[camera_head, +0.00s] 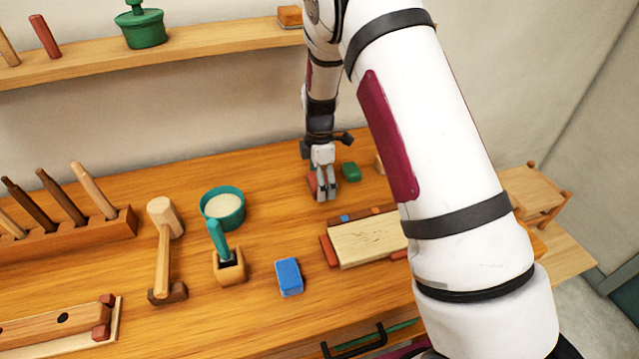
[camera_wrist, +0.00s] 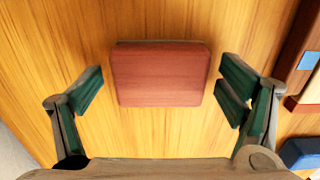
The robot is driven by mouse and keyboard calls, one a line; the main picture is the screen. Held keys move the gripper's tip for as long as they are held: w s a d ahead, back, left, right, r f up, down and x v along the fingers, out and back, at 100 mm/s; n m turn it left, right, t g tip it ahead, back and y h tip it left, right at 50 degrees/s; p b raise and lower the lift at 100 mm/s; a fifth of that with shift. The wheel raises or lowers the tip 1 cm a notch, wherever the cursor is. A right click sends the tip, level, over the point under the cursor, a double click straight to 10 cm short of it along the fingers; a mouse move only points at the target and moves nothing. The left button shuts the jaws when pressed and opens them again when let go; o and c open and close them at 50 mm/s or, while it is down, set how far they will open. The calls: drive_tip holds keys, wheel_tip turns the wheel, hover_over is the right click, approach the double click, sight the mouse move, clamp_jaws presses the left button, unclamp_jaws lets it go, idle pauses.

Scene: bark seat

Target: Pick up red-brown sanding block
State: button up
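The red-brown sanding block (camera_wrist: 160,75) lies flat on the wooden bench in the wrist view, between and slightly beyond my open fingers. My gripper (camera_wrist: 163,92) is open, with one finger on each side of the block and a gap on both sides. In the head view, my gripper (camera_head: 326,193) points down over the bench, and a small part of the red-brown block (camera_head: 312,182) shows beside and behind the fingers. The rest of the block is hidden there.
A green block (camera_head: 350,172) sits just right of my gripper. A wooden board in a red-ended frame (camera_head: 366,243) lies in front, with a blue sponge-like block (camera_head: 289,277) nearer. A teal bowl (camera_head: 223,208) and a mallet (camera_head: 163,250) stand left. A shelf (camera_head: 210,44) runs above.

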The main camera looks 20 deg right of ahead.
drive_tip(key=c, duration=1)
drive_tip(key=shift+r, duration=0.15)
drive_tip(key=shift+r, duration=0.6)
wheel_tip(320, 180, up, 2)
drive_tip(key=shift+w+r+b, duration=0.1)
drive_tip(key=shift+r+b, duration=0.1)
drive_tip(key=shift+b, duration=0.15)
drive_tip(key=s+a, duration=0.1)
drive_tip(key=s, duration=0.4)
drive_tip(key=s+a, duration=0.2)
drive_tip(key=s, duration=0.3)
drive_tip(key=s+a+r, duration=0.1)
drive_tip(key=s, duration=0.4)
drive_tip(key=shift+s+a+r, duration=0.1)
drive_tip(key=shift+s+a, duration=0.05)
drive_tip(key=shift+s, duration=0.2)
